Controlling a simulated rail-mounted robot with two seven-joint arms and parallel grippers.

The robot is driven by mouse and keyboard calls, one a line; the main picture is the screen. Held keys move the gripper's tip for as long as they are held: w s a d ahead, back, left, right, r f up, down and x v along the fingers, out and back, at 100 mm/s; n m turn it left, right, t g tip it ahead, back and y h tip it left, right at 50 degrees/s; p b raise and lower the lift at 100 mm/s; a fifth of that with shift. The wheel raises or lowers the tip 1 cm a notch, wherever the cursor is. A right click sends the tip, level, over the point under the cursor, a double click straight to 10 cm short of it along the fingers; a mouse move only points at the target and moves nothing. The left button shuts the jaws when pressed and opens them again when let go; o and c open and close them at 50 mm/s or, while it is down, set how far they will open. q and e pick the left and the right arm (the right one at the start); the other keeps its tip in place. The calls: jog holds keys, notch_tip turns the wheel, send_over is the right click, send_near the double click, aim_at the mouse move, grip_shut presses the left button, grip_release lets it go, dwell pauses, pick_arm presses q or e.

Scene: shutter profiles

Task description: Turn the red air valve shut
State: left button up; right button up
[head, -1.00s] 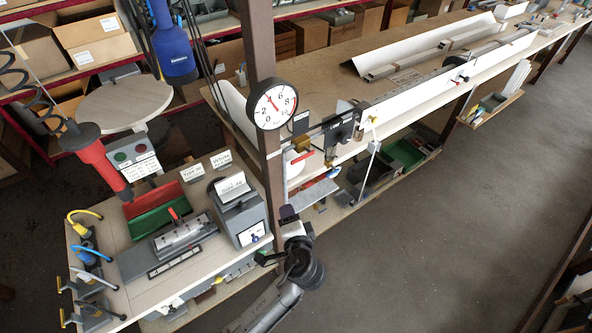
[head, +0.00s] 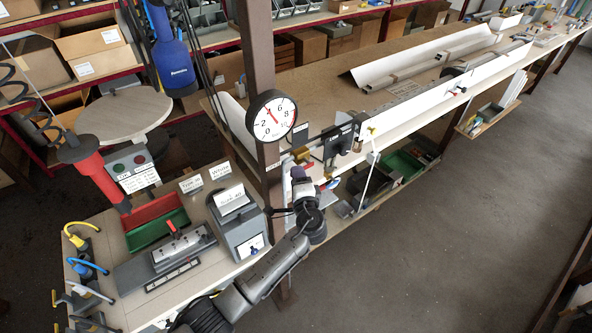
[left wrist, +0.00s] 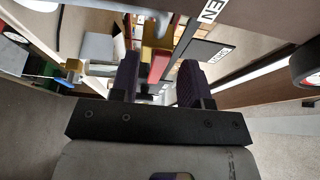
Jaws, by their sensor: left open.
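In the left wrist view the red valve handle (left wrist: 158,67) shows between my fingers, beside a brass-yellow fitting (left wrist: 154,36). My left gripper (left wrist: 160,80) is open, with one dark purple finger on each side of the handle's line in the picture. I cannot tell whether either finger touches it. In the head view my left gripper (head: 298,176) is just below the round pressure gauge (head: 271,117), by the bench post. The valve is not clear there, being small and partly behind the gripper. My right gripper is not in view.
The brown post (head: 258,60) stands close by the gripper. A grey box with a screen (head: 243,222) stands on the left table. The long bench (head: 325,85) runs to the back right. The floor (head: 440,230) to the right is clear.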

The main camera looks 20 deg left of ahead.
pick_arm(q)
jog(key=shift+x, duration=1.2)
grip_shut()
